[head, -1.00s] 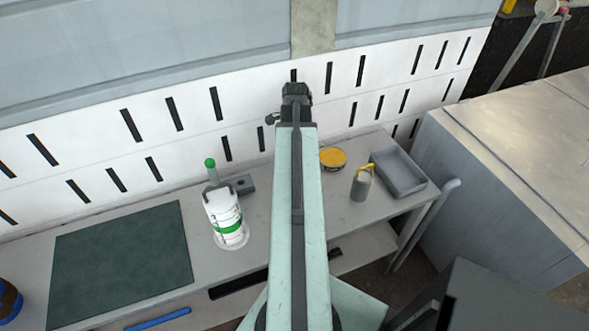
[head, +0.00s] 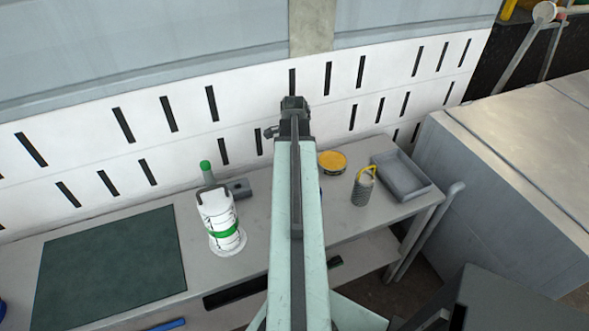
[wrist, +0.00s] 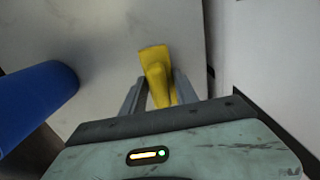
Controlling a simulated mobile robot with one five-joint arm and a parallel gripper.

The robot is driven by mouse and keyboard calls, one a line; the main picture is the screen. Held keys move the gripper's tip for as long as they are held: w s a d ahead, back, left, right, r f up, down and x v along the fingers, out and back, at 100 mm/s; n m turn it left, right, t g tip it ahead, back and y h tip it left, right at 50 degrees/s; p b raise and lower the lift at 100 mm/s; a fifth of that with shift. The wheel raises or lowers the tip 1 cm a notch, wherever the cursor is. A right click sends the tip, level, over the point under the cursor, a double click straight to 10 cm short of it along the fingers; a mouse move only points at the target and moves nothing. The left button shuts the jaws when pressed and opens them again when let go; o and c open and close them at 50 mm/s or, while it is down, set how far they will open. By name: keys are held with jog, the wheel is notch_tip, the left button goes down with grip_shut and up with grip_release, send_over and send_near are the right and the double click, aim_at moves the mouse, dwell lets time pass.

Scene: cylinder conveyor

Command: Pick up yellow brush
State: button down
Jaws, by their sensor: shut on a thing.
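The yellow brush (wrist: 154,58) shows in the wrist view, with its wide end beyond my fingers and its narrower part between them. My gripper (wrist: 158,82) is shut on the brush, one grey finger on each side. Below the brush is a pale grey surface; I cannot tell whether the brush touches it. In the head view my arm hides the gripper and the brush.
A blue cylinder (wrist: 35,100) is left of my gripper. On the workbench (head: 350,222) stand a white-green container (head: 222,225), a yellow-topped tin (head: 332,162), a ridged grey cylinder with yellow (head: 363,191) and a grey tray (head: 402,180). A slotted white wall (head: 235,125) stands behind.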

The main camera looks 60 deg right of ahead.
notch_tip(320, 180, up, 10)
jog(key=p, duration=1)
jog(key=shift+r, duration=0.2)
jog(key=shift+f, duration=0.1)
jog(key=shift+f, duration=0.1)
